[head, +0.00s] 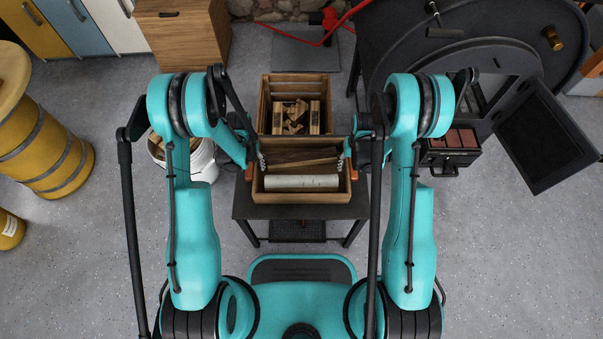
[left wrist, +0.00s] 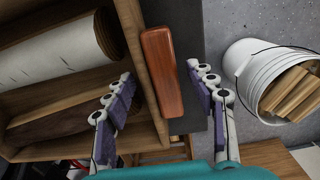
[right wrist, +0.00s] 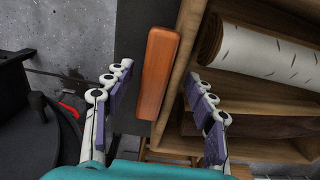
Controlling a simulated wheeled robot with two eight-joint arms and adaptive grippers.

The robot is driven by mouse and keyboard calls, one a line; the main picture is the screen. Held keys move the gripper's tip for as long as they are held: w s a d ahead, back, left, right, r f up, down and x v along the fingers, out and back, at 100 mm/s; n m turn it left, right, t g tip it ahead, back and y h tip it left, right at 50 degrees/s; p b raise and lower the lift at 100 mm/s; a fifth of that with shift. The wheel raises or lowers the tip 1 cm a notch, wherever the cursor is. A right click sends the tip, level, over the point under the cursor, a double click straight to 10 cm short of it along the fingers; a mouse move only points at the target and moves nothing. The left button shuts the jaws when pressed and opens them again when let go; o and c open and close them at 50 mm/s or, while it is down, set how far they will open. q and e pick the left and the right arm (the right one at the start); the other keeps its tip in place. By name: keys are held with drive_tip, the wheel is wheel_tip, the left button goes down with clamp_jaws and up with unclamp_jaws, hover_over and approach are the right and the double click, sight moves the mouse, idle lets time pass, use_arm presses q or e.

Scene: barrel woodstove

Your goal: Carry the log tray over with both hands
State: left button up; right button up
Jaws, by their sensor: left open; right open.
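The log tray (head: 300,197) is a wooden box on a dark stand, in the middle of the head view. It holds a white-barked log (head: 300,182) and darker wood behind it. A reddish-brown handle sits on each end, the left (left wrist: 163,75) and the right (right wrist: 158,75). My left gripper (head: 256,158) is open at the left end; its fingers show on either side of the handle, one over the tray's inside. My right gripper (head: 347,158) is open at the right end, its fingers likewise either side of the handle. Neither gripper visibly grips a handle.
A wooden crate (head: 265,105) with cut wood stands directly behind the tray. A white bucket of split wood (head: 203,165) is to the left. The black barrel stove (head: 395,45), with its open door (head: 545,140), is at the right. A yellow barrel (head: 45,150) stands far left.

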drive_tip(key=shift+r, duration=0.2)
use_arm(q)
wheel_tip(320, 180, up, 12)
drive_tip(key=shift+f, duration=0.2)
use_arm(e)
wheel_tip(320, 180, up, 12)
drive_tip(key=shift+f, duration=0.15)
idle(0.5)
